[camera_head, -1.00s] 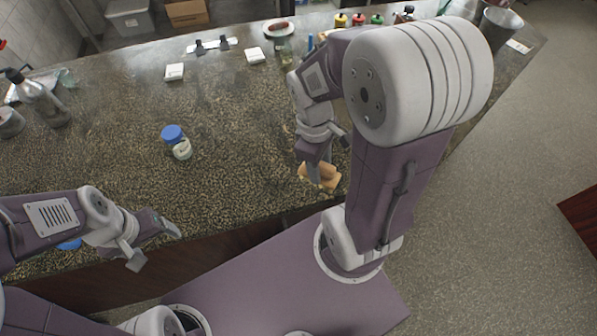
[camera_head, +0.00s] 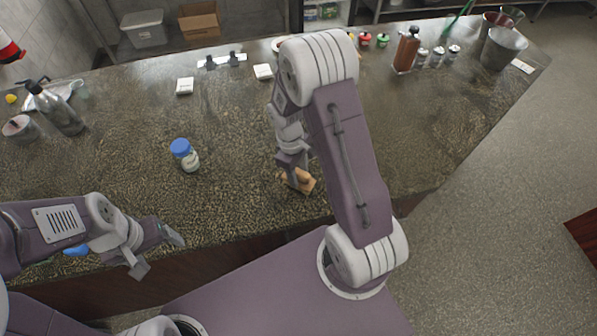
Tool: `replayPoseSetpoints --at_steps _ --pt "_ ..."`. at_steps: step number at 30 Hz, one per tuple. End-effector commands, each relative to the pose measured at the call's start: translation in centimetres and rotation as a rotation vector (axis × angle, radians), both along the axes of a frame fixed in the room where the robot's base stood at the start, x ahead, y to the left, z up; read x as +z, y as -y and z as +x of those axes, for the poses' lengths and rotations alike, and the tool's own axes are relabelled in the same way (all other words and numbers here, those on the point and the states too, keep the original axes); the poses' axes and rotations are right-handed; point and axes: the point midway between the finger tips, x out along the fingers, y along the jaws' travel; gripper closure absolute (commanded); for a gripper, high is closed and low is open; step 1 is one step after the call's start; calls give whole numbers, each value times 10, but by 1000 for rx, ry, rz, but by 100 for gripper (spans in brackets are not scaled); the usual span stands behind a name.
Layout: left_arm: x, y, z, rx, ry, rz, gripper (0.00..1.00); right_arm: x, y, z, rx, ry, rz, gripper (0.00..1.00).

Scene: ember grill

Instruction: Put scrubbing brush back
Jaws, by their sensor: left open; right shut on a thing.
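The scrubbing brush (camera_head: 304,184), a small tan wooden block, is at the front part of the dark speckled counter (camera_head: 240,205). My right gripper (camera_head: 293,173) is shut on it from above, and its fingers hide part of the brush. I cannot tell whether the brush touches the counter. My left gripper (camera_head: 157,252) is open and empty at the counter's front edge, well to the left of the brush.
A spray bottle (camera_head: 54,108) is at the far left. White blocks (camera_head: 184,86), a brown bottle (camera_head: 407,50), shakers and metal buckets (camera_head: 502,48) line the back. The counter right of my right arm is clear.

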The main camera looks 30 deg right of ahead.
Motion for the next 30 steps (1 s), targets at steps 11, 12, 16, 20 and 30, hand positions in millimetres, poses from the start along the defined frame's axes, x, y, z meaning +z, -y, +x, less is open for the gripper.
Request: replayPoseSetpoints --at_steps 11,12,16,20,30 --pt "-2 0 0 0 0 0 23 -7 0 0 -1 1 0 99" --pt "-3 0 0 0 0 0 23 -8 0 0 -1 1 0 99" --pt "-2 0 0 0 0 0 23 -7 0 0 -1 1 0 33" --pt "-2 0 0 0 0 0 23 -7 0 0 -1 1 0 33" --pt "-4 0 0 0 0 0 23 29 -3 6 0 9 0 33"
